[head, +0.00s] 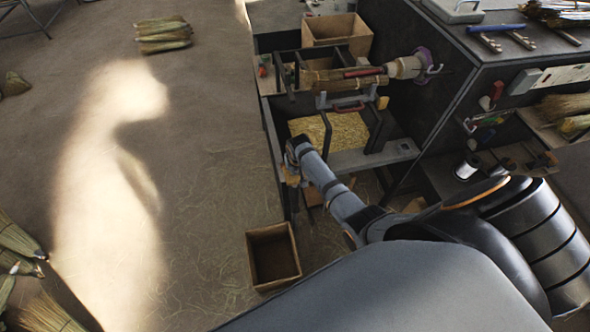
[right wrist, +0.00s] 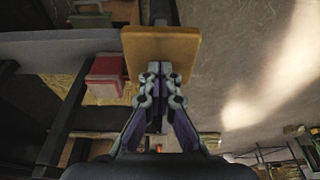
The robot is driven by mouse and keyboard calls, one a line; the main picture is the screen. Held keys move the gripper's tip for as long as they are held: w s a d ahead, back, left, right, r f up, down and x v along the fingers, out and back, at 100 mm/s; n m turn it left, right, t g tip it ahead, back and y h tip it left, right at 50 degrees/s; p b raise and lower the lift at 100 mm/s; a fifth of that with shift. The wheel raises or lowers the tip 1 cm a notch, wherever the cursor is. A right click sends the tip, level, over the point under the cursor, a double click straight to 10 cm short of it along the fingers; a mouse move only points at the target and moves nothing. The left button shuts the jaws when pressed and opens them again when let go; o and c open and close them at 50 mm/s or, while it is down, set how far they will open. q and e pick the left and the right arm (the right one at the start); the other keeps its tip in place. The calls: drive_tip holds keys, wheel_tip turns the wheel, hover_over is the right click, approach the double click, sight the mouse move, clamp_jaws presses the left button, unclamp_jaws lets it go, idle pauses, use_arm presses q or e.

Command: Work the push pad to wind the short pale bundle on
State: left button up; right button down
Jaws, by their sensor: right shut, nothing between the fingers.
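The push pad is a flat tan wooden block (right wrist: 160,48) in the right wrist view. My right gripper (right wrist: 158,78) is shut and empty, its fingertips at the pad's near edge; I cannot tell whether they touch. In the head view, my right gripper (head: 293,172) is small and mostly hidden by its wrist, at the left front of the bench. A pale straw bundle (head: 328,80) lies level on the bench, its right end at a pale round holder (head: 404,67) with a purple ring. My left gripper is in neither view.
A wooden box (head: 336,30) stands behind the bundle. A straw-filled tray (head: 330,130) is in front, between dark bars. An open wooden bin (head: 272,255) stands on the floor. A red block (right wrist: 105,76) is left of the pad.

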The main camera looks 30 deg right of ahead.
drive_tip(key=shift+s+f+b, duration=0.2)
drive_tip(key=shift+f+b, duration=0.75)
drive_tip(key=shift+f, duration=0.7)
drive_tip(key=shift+r, duration=0.1)
wheel_tip(320, 180, up, 8)
drive_tip(key=p, duration=0.9)
drive_tip(key=shift+r, duration=0.25)
drive_tip(key=shift+w+r+b, duration=0.15)
drive_tip(key=shift+r+b, duration=0.4)
drive_tip(key=shift+r, duration=0.1)
